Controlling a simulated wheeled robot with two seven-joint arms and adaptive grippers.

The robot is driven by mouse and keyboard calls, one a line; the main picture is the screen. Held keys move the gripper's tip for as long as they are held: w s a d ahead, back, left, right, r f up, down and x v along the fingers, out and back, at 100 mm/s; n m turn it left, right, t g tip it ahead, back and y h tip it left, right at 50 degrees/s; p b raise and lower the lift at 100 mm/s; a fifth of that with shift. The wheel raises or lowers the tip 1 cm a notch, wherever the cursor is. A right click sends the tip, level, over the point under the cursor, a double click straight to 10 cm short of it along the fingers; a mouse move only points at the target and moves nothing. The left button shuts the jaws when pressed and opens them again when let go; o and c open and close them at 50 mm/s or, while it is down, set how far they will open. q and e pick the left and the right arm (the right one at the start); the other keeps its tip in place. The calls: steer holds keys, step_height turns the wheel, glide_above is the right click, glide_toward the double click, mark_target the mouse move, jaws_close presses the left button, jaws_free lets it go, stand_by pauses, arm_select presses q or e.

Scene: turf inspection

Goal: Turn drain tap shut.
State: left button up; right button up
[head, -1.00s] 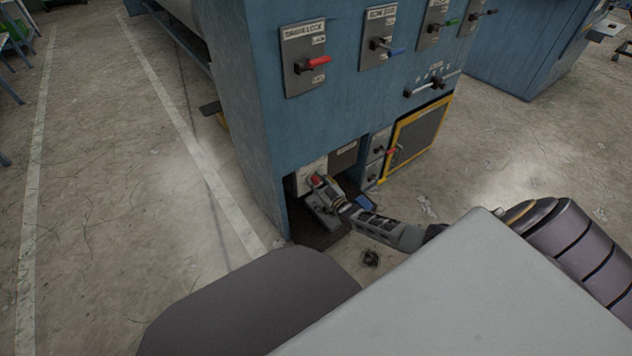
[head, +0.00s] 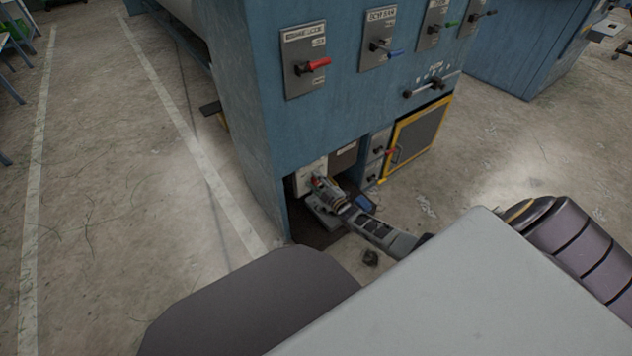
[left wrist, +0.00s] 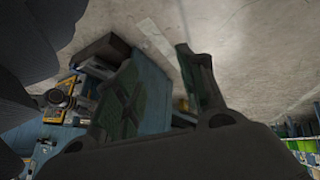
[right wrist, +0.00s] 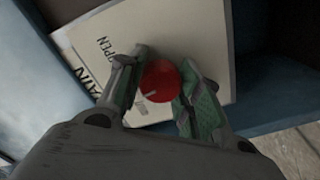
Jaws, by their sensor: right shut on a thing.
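The drain tap (right wrist: 160,82) shows in the right wrist view as a round red knob on a pale plate (right wrist: 205,25) marked "OPEN" and, partly hidden, "AIN". In the head view the plate (head: 304,180) sits in the low recess of the blue machine. My right gripper (head: 319,184) reaches into this recess. In the right wrist view its two green-padded fingers (right wrist: 155,98) are on either side of the red knob and shut on it. My left gripper (left wrist: 165,85) shows only in the left wrist view, fingers apart and nothing between them.
The blue machine's panel (head: 260,120) carries a red-handled lever (head: 318,64) and a blue-handled lever (head: 392,52) above the recess. The recess wall (right wrist: 20,75) stands close to the right gripper. A yellow-framed door (head: 420,133) is to the right. Open floor (head: 130,210) lies left.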

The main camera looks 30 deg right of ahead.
steer(key=n, duration=0.3)
steer(key=shift+f+n, duration=0.1)
steer(key=shift+n, duration=0.2)
arm_select(q)
steer(key=shift+s+d+f+b, duration=0.1)
steer(key=shift+s+f+b, duration=0.1)
steer(key=shift+f, duration=0.3)
steer(key=shift+s+f+b, duration=0.1)
steer(key=shift+f+b, duration=0.05)
steer(key=shift+f, duration=0.35)
arm_select(e)
steer(key=shift+n, duration=1.9)
steer(key=o, duration=0.9)
arm_select(q)
steer(key=shift+w+r, duration=0.25)
steer(key=shift+w, duration=0.1)
arm_select(e)
steer(key=shift+o, duration=0.6)
arm_select(q)
steer(key=shift+s+f, duration=0.1)
steer(key=shift+s, duration=0.1)
arm_select(e)
steer(key=shift+s, duration=0.1)
